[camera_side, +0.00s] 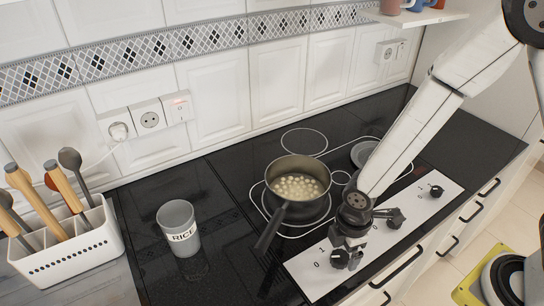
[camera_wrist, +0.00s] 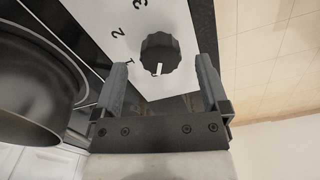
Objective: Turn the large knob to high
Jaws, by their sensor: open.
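A black knob (camera_wrist: 160,53) with a white pointer mark sits on a white control panel (camera_wrist: 108,18) printed with 1, 2 and 3. The mark points toward the bottom of the wrist view, away from the 2 and 3. My gripper (camera_wrist: 161,74) is open, with one finger to each side of the knob and no clear contact. In the side view my gripper (camera_side: 347,250) is low over the panel's near end, partly covering this knob (camera_side: 340,259). Another black knob (camera_side: 436,191) is at the panel's far end.
A pot (camera_side: 276,206) of pale round pieces stands on the black hob left of my arm, its handle reaching toward the panel. A rice canister (camera_side: 179,229) and a utensil holder (camera_side: 75,249) stand farther left. Drawer handles (camera_side: 398,267) line the counter front.

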